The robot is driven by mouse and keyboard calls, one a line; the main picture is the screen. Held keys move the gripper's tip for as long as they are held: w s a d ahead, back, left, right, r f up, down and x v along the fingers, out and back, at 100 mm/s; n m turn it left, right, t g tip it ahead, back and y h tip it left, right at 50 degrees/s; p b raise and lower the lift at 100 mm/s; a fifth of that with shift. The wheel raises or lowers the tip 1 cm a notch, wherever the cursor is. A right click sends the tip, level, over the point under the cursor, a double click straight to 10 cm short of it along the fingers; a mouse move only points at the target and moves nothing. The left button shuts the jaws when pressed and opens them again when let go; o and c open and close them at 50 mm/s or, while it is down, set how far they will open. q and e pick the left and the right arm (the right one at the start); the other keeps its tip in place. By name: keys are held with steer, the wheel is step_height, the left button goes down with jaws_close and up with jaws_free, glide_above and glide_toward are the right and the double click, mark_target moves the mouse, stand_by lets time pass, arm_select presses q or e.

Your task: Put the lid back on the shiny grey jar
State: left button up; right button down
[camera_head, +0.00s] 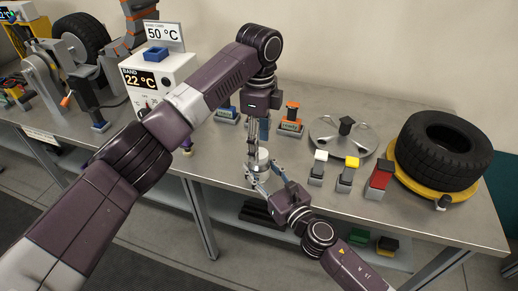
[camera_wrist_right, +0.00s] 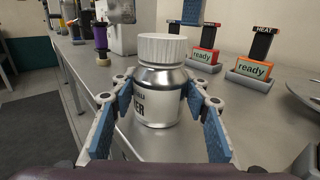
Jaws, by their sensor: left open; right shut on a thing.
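The shiny grey jar (camera_wrist_right: 158,80) stands upright on the metal bench, with a white label on its front. The white ribbed lid (camera_wrist_right: 160,48) sits on top of it and looks level; how tightly it is on I cannot tell. In the head view the jar (camera_head: 258,168) is small and partly covered by my grippers. My right gripper (camera_wrist_right: 160,105) is shut on the jar's body, one blue pad on each side. My left gripper (camera_head: 260,135) points down just above the lid, open; whether it touches the lid is hidden.
Stands marked "ready" (camera_wrist_right: 201,56) are behind the jar. A round silver dish (camera_head: 330,138), several small blocks on stands (camera_head: 345,175) and a tyre (camera_head: 441,148) on a yellow ring are to the right. A temperature box (camera_head: 155,80) is at left. The bench's front edge (camera_head: 225,182) is close.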

arm_select(q)
step_height(320, 180, up, 9)
stand_by(0.3)
steer(key=shift+r, duration=0.1)
arm_select(e)
steer(key=c, duration=1)
jaws_free()
steer(key=v, duration=1.2)
steer(key=shift+f, duration=0.1)
